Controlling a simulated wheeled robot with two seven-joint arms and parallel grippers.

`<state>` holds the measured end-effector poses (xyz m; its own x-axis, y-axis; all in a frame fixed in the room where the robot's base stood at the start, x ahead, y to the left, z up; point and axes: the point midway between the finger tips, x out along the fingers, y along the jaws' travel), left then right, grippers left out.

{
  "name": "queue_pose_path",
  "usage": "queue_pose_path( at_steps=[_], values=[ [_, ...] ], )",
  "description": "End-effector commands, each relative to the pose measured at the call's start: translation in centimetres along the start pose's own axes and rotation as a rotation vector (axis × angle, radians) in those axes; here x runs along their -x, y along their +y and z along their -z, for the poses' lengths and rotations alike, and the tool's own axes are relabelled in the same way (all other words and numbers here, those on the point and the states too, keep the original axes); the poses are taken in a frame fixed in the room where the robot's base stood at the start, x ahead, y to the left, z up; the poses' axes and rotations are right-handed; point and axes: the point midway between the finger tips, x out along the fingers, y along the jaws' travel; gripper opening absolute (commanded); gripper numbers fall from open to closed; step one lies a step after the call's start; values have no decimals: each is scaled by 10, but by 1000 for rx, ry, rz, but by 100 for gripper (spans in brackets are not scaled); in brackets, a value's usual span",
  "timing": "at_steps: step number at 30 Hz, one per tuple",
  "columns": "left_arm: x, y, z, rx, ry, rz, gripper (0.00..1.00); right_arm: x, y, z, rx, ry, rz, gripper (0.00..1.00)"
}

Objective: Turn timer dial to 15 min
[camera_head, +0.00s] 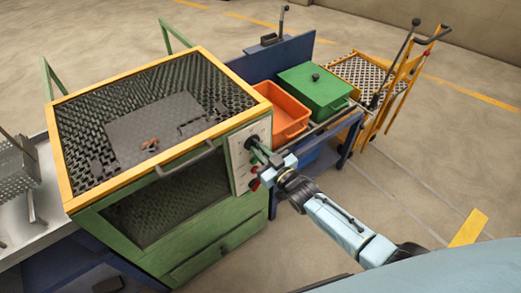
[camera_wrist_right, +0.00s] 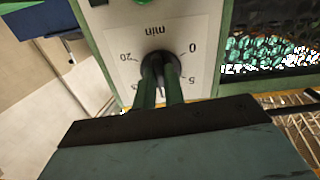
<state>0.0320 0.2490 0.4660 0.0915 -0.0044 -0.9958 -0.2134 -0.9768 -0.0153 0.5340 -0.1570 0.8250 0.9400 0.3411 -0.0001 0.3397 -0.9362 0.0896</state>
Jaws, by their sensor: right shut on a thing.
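The timer dial (camera_wrist_right: 157,57) is a dark round knob on the furnace's pale control panel (camera_head: 239,163). In the right wrist view its scale appears upside down, with 0, 5, 20 and "min" visible. My right gripper (camera_wrist_right: 160,76) has its two green fingers shut on the dial. The fingers and the gripper body hide the lower part of the dial and scale, so I cannot read its setting. In the head view, my right gripper (camera_head: 257,150) reaches the upper part of the panel from the right. My left gripper is not in view.
The green furnace (camera_head: 215,258) has an orange-framed mesh top and a front handle (camera_head: 188,160). A red knob (camera_head: 255,185) sits low on the panel. An orange bin (camera_head: 283,108) and a lidded green box (camera_head: 313,88) stand behind my right gripper. Open floor lies at right.

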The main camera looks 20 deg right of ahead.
Motion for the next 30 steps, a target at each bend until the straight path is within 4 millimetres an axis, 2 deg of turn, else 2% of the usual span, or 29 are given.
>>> queue_pose_path(
  at_steps=[30],
  values=[
    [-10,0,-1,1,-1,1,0,0,-4,1,-928,-1,0,0]
  ],
)
